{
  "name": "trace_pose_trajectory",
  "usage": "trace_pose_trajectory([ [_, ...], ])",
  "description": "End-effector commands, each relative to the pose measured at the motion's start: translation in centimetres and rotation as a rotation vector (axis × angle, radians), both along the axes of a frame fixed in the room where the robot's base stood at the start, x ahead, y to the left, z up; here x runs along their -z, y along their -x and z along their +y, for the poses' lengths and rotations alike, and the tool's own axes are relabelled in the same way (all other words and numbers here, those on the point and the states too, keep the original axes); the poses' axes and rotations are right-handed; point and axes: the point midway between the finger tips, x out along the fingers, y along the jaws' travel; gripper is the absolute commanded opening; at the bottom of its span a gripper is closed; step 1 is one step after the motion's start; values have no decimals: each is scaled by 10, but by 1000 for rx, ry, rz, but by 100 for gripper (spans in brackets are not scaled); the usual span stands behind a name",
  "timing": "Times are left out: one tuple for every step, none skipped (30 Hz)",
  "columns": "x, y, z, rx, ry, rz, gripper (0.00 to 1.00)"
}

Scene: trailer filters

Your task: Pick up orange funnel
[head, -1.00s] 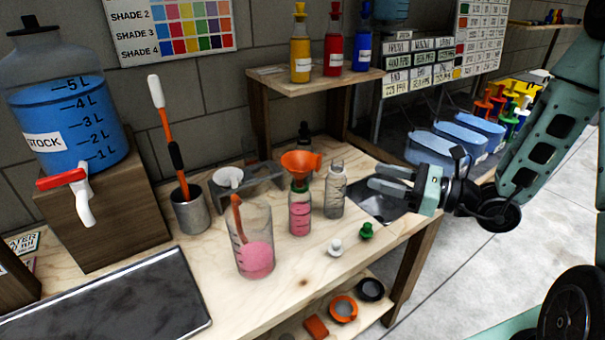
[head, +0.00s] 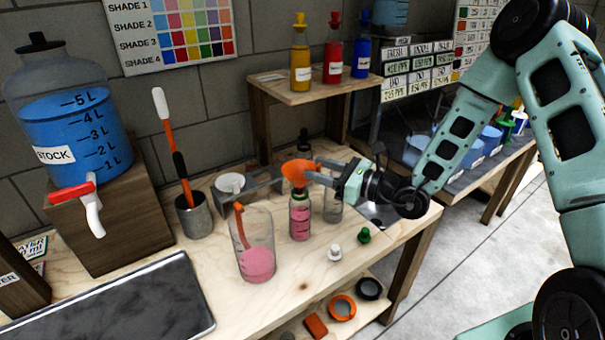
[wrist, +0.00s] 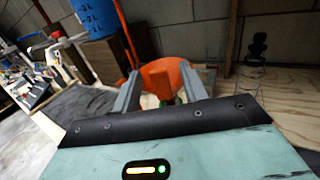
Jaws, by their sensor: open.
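The orange funnel (head: 298,172) sits upright in the mouth of a small bottle of pink liquid (head: 300,215) on the wooden bench. My gripper (head: 312,171) is level with the funnel at its right side, with its fingers pointing left at it. In the wrist view, the funnel (wrist: 166,78) shows between and just beyond the two open fingers (wrist: 166,90). I cannot tell whether a finger touches it. The funnel's lower part is mostly hidden in the wrist view.
A beaker of pink liquid (head: 257,262) with an orange stirrer stands left of the funnel's bottle. A white stopper (head: 335,252) and a green stopper (head: 364,236) lie in front. A grey stand (head: 262,184) is behind.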

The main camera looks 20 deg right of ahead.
Motion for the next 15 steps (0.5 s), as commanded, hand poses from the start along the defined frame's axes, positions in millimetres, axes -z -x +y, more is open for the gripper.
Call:
trace_pose_trajectory([
  [-4, -6, 7, -3, -1, 1, 44],
  [-3, -9, 10, -3, 0, 0, 44],
  [-2, -12, 13, -3, 0, 0, 44],
  [-2, -14, 15, -2, 0, 0, 44],
  [-2, -16, 17, -1, 0, 0, 44],
  [-2, -18, 18, -1, 1, -1, 44],
  [-1, -19, 19, -1, 1, -1, 44],
  [-1, -19, 20, 0, 1, -1, 44],
  [0, -20, 20, 0, 1, -1, 44],
  [0, -20, 20, 0, 1, -1, 44],
  [0, -20, 20, 0, 1, -1, 44],
  [0, -20, 20, 0, 1, -1, 44],
  [0, -20, 20, 0, 1, -1, 44],
  [0, -20, 20, 0, 1, -1, 44],
  [0, -19, 20, 0, 1, -1, 32],
])
